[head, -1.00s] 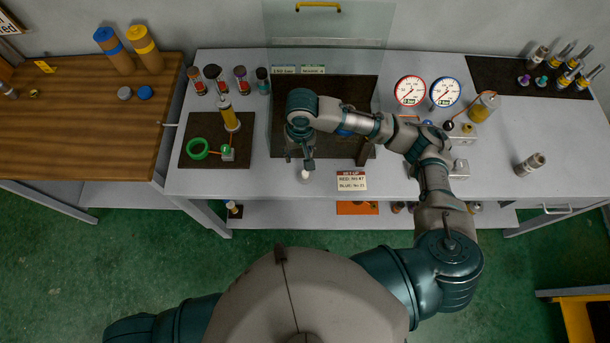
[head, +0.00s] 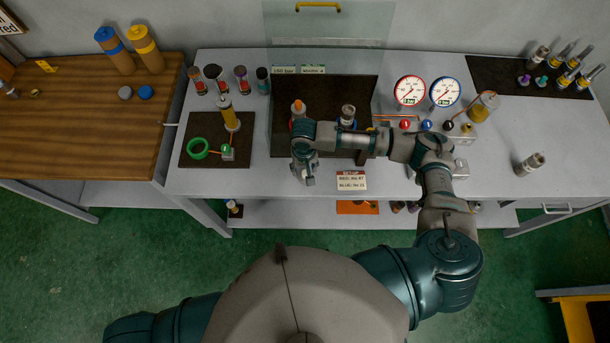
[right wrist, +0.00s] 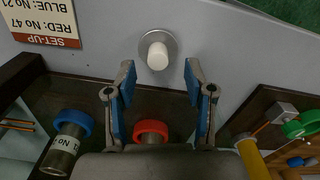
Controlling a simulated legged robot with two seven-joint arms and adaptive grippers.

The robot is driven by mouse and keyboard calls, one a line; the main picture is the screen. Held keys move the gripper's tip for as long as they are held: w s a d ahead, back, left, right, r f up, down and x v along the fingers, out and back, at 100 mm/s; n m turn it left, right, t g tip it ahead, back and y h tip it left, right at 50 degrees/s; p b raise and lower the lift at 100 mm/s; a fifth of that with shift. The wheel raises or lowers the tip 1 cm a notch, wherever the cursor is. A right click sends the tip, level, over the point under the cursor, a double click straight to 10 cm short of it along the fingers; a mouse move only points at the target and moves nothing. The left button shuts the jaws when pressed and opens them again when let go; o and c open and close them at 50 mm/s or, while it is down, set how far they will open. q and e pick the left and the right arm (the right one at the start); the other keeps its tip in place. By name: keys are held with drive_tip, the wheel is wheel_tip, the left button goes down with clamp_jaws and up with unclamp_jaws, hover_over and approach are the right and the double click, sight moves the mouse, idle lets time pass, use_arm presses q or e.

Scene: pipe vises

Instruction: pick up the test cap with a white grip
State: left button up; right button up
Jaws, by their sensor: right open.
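The test cap with a white grip (right wrist: 157,50) stands on the bench near its front edge. In the right wrist view its white knob rises from a round grey disc. My right gripper (right wrist: 160,82) is open, with one blue-padded finger on each side below the cap in the picture. Nothing is between the fingers, and I cannot tell how high they are above the cap. In the head view my right gripper (head: 304,178) is over the bench front and hides the cap. My left gripper is in no view.
A red-collared pipe (right wrist: 151,131) and a blue-collared pipe (right wrist: 69,136) stand in the dark recessed area behind the gripper. A set-up sign (head: 352,181) is right of the gripper in the head view. A dark mat (head: 193,158) with a green ring lies left.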

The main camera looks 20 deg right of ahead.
sight(305, 172)
wheel_tip(305, 172, down, 4)
drive_tip(key=shift+d+r, duration=0.1)
drive_tip(key=shift+r, duration=0.05)
drive_tip(key=shift+c, duration=0.3)
clamp_jaws()
